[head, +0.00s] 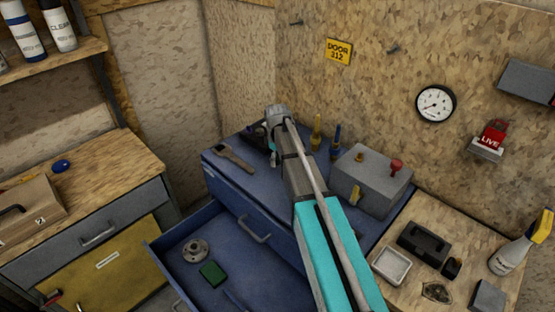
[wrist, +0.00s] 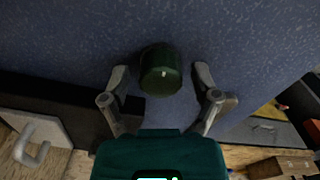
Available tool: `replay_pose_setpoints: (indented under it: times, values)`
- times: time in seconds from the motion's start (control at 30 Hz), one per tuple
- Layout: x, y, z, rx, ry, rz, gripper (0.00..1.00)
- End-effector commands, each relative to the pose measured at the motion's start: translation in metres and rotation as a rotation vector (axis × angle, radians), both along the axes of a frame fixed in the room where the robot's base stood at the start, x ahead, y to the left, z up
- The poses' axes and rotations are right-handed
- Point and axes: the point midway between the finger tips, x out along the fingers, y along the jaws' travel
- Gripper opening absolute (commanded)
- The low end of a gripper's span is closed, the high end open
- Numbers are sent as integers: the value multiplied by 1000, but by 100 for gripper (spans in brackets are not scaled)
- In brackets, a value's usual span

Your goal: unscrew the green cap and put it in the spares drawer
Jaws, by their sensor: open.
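The green cap (wrist: 161,72), dark green and round with a small pale mark, shows in the wrist view between the spread fingers of my gripper (wrist: 162,78). The fingers are open, one on each side, with a gap to the cap. In the head view my gripper (head: 272,135) is over the back left of the blue cabinet top (head: 222,178), and I cannot make out the cap there. An open blue drawer (head: 243,262) lies below, holding a round metal flange (head: 195,251) and a green block (head: 213,273). I cannot read a label on it.
A wrench (head: 235,158) lies left of my gripper on the cabinet top. Screwdrivers (head: 316,133) and a grey box with a red knob (head: 372,182) stand to the right. The right bench holds a white tray (head: 391,265), a black case (head: 423,242) and a spray bottle (head: 509,256).

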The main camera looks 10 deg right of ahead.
Motion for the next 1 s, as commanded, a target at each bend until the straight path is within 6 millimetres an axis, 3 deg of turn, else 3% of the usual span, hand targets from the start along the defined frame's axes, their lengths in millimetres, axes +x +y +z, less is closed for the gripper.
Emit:
replay_pose_setpoints:
  times: [1.0]
  values:
    - [0, 0, 0, 0, 0, -789, 79]
